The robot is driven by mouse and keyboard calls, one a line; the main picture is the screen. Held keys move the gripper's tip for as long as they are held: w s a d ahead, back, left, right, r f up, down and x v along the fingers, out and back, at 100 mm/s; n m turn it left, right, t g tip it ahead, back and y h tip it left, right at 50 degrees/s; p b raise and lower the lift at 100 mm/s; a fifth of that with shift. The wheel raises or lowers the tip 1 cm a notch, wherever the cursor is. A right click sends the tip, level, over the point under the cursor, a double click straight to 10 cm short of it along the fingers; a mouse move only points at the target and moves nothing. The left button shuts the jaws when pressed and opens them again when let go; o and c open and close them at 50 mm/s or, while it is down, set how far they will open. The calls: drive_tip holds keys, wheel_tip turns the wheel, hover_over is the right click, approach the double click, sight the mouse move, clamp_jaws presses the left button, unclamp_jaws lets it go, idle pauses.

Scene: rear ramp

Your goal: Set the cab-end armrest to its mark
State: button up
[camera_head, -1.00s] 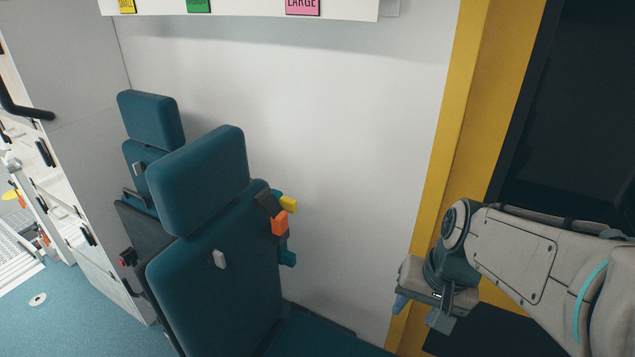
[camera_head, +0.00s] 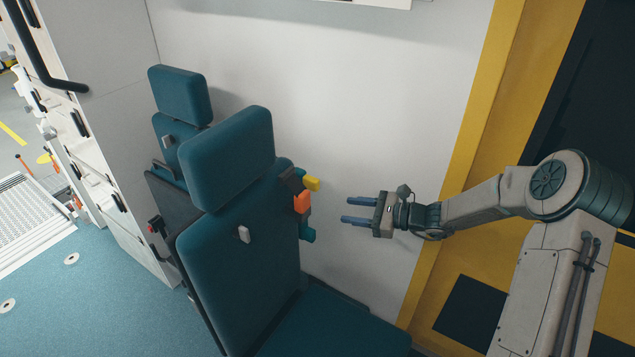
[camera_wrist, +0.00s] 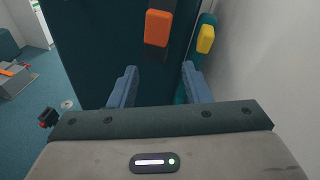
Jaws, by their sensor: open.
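The near dark teal seat (camera_head: 235,245) stands upright at the middle left. On its wall-side edge are a yellow block (camera_head: 312,184), an orange block (camera_head: 302,202) and a teal piece (camera_head: 307,235). These look like parts of a folded-up armrest; which part is the armrest, and its mark, I cannot tell. My gripper (camera_head: 344,210) is open and empty, right of the blocks, its blue fingers pointing left at them. In the wrist view, the orange block (camera_wrist: 158,27) lies ahead between the fingertips and the yellow block (camera_wrist: 205,39) sits to their right, both apart from the fingers.
A second teal seat (camera_head: 181,95) stands behind the near one. A pale wall (camera_head: 390,110) runs close behind the blocks. A yellow door frame (camera_head: 470,170) is at the right. The near seat cushion (camera_head: 325,325) lies below my gripper. Blue floor (camera_head: 110,290) is open at the left.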

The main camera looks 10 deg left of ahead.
sight(318, 185)
drive_tip(key=w+f+m+t+y, duration=0.1)
drive_tip(key=w+f+m+t, duration=0.1)
drive_tip(key=w+m+t, duration=0.25)
drive_tip(key=shift+g, duration=0.45)
drive_tip(key=p+x, duration=0.1)
drive_tip(key=x, duration=0.3)
drive_tip(key=p+x, duration=0.1)
drive_tip(key=x, duration=0.3)
drive_tip(key=w+p+x, duration=0.1)
drive_tip(key=x, duration=0.4)
drive_tip(key=shift+d+r, duration=0.1)
drive_tip(key=shift+r, duration=0.3)
clamp_jaws()
